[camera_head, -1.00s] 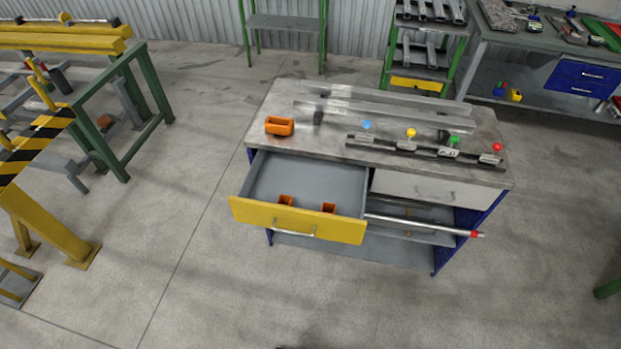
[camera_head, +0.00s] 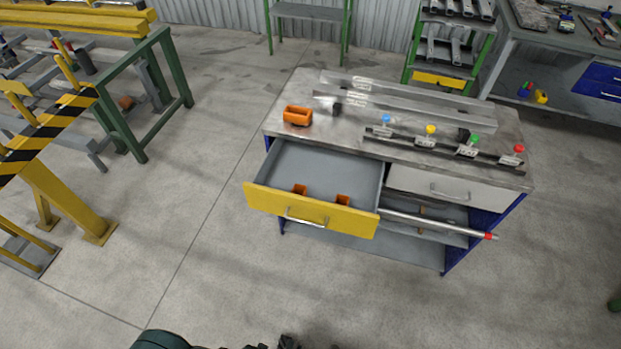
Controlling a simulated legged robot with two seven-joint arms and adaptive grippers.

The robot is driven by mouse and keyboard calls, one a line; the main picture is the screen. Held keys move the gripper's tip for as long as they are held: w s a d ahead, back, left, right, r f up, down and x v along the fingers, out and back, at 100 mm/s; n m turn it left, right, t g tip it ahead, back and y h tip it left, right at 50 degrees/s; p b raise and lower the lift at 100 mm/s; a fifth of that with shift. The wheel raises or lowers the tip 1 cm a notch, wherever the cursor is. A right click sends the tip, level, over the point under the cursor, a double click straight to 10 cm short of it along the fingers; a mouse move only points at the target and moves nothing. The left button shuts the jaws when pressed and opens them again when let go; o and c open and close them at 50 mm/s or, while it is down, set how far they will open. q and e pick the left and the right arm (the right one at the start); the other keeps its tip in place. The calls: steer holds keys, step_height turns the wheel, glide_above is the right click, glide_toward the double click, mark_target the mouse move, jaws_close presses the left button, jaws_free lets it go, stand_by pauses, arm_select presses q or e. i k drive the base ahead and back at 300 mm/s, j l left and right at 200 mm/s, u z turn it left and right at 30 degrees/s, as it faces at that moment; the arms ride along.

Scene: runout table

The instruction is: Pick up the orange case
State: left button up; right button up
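An orange case (camera_head: 297,115), a small open-topped box, sits on the left end of the grey worktop (camera_head: 350,130). Two smaller orange pieces (camera_head: 299,190) (camera_head: 343,200) lie inside the open drawer at its front, partly hidden by the yellow drawer front (camera_head: 308,215). Dark parts of my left arm show at the bottom edge, with what looks like the tip of my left gripper (camera_head: 287,342) cut off by the frame. It is well apart from the case and the cabinet, and its fingers cannot be made out. My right gripper is not in view.
The drawer (camera_head: 325,170) juts out below the case. A silver rod with a red end (camera_head: 440,226) sticks out at the cabinet's right. A rail with coloured knobs (camera_head: 445,148) and metal bars lie on the worktop. The floor in front is clear.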

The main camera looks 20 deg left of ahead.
mark_target(292, 114)
steer(key=i+j+z, duration=0.15)
steer(key=j, duration=0.2)
steer(key=i+j+z, duration=0.2)
steer(key=j, duration=0.2)
steer(key=j+z, duration=0.15)
steer(key=j, duration=0.25)
steer(key=i+j+z, duration=0.15)
steer(key=j, duration=0.25)
